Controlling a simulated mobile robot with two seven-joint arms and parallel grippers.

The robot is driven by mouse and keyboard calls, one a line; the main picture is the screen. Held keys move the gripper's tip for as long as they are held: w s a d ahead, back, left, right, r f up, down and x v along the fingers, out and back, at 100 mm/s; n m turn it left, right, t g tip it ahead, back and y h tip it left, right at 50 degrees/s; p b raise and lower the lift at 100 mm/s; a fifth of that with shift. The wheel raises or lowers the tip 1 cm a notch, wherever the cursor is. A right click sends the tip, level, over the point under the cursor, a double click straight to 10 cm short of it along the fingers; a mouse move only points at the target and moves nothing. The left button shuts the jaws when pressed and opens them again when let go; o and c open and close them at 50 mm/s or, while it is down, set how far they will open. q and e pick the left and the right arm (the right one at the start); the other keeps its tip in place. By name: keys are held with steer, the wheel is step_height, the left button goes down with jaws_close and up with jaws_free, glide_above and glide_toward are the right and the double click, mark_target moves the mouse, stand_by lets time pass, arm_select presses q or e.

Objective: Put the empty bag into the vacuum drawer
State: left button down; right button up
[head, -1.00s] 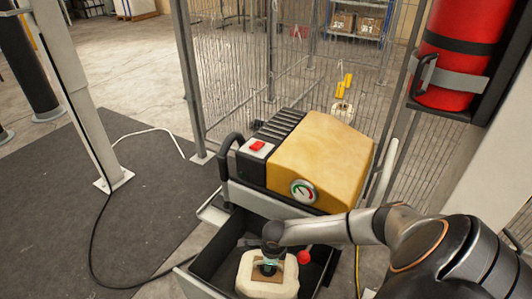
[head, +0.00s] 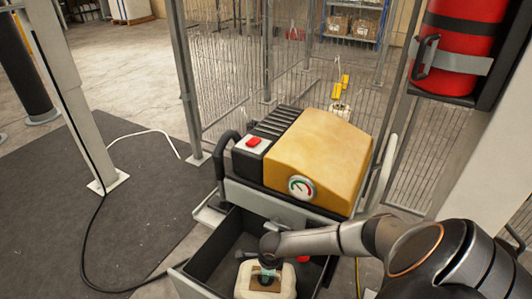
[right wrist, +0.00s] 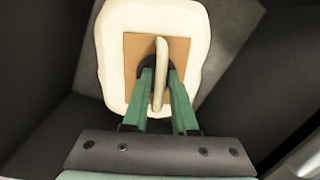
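The bag (head: 283,287) is cream-white with a brown square patch. It is within the walls of the open dark vacuum drawer (head: 214,258), towards its front. Whether it rests on the drawer floor I cannot tell. My right gripper (head: 266,278) points down at the patch. In the right wrist view the bag (right wrist: 113,62) carries a tan loop handle on its patch, and the green fingers of the right gripper (right wrist: 160,76) are closed on both sides of this handle. My left gripper is not in view.
The yellow vacuum machine (head: 325,150), with a gauge and a red switch, stands behind the drawer. A red knob (head: 303,259) is partly hidden by my right arm. Wire fencing (head: 235,80) stands behind, a post and black cable at left, a red extinguisher (head: 465,45) at right.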

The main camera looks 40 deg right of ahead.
steer(key=shift+o, duration=1.2)
steer(key=shift+r, duration=0.15)
